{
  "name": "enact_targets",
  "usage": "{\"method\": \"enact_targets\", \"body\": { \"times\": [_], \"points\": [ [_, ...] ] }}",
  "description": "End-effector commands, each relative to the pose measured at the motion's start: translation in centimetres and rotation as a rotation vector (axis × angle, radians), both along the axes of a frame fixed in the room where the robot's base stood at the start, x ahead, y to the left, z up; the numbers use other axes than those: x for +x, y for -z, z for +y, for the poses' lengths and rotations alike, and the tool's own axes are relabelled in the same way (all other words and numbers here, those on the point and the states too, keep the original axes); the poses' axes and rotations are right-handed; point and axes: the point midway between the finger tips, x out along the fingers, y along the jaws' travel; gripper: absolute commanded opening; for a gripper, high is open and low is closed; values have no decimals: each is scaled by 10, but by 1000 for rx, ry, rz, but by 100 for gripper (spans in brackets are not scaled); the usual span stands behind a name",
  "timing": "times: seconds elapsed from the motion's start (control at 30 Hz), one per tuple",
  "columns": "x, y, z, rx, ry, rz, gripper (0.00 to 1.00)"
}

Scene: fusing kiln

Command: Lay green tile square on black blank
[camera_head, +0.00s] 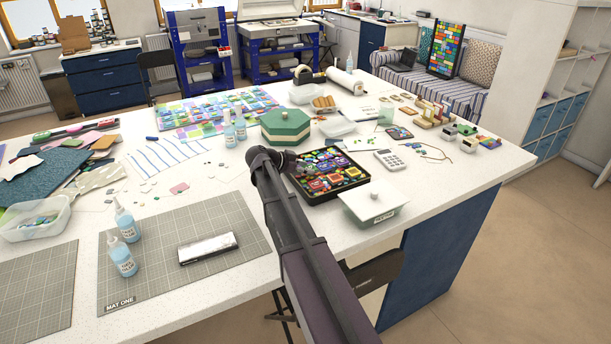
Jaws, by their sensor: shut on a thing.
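My gripper (296,167) is low over the left part of a black tray (336,198) of colourful square pieces. It is small and dark in the head view. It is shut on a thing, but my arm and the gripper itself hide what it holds. The tray pieces (335,170) are red, yellow, green, blue and dark, packed close together. I cannot single out one green tile or one black blank among them at this size.
A green octagonal box (285,127) stands just behind my gripper. A lidded translucent box (374,204) sits right of my arm near the table edge. A calculator (391,160) lies right of the tray. Blue bottles (122,256) stand on the grey cutting mat (150,282).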

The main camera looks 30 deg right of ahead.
Motion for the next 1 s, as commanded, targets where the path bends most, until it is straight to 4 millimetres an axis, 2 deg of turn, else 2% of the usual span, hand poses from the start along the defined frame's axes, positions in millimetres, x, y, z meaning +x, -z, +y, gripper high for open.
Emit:
{"method": "enact_targets", "body": {
  "times": [0.03, 0.13, 0.7, 0.73, 0.8, 0.83, 1.0],
  "points": [
    [0, 8, 0, 0, 0, 0, 13],
    [0, 12, 0, 0, 0, 0, 13],
    [0, 16, 1, 0, -1, 0, 13],
    [0, 16, 1, 0, -1, 0, 65],
    [0, 15, 1, 0, -1, 0, 85],
    [0, 15, 1, 0, -1, 0, 94],
    [0, 15, 1, 0, -2, 0, 96]
  ]
}}
